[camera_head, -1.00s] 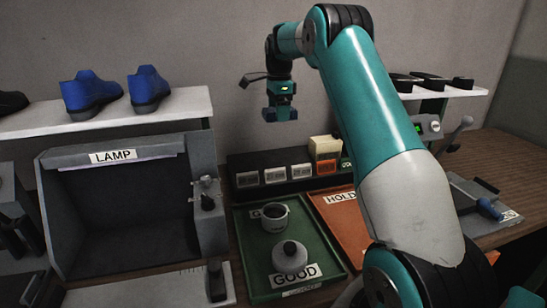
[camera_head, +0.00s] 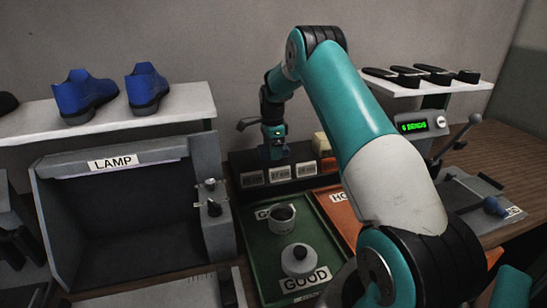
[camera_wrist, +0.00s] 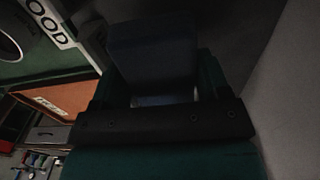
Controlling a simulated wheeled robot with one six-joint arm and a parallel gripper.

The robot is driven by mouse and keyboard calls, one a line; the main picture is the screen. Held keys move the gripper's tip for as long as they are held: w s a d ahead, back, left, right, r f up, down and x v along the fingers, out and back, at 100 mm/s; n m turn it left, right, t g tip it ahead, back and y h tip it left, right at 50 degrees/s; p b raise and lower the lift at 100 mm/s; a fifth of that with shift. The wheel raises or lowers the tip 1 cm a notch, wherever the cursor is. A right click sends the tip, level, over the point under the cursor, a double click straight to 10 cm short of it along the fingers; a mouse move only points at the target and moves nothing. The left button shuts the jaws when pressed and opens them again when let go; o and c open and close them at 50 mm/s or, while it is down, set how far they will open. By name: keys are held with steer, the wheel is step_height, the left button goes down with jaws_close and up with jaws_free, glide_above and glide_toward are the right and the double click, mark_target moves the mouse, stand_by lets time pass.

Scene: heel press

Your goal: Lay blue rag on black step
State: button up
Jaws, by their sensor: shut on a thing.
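My gripper (camera_head: 273,140) is shut on the blue rag (camera_head: 277,153), which shows as a small dark blue piece at the jaws. In the wrist view the rag (camera_wrist: 153,50) is a dark, folded-looking block between the fingers. The black step (camera_head: 243,167) is a long low block against the back wall, with several pale labels along its front. In the head view, my gripper and the rag overlap the step's upper part; I cannot tell whether the rag touches it.
A green tray (camera_head: 250,238) holding a cup and a lidded pot lies in front of the step. An orange tray (camera_head: 335,215) is right of it, partly behind my arm. The LAMP box (camera_head: 120,215) stands left. Blue shoes sit on the left shelf (camera_head: 150,120).

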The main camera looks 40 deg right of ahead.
mark_target(273, 166)
steer(key=shift+f+p, duration=0.5)
steer(key=shift+f, duration=1.8)
steer(key=shift+f, duration=0.1)
steer(key=o, duration=0.9)
steer(key=shift+s, duration=0.1)
step_height(273, 166, up, 12)
steer(key=b, duration=0.3)
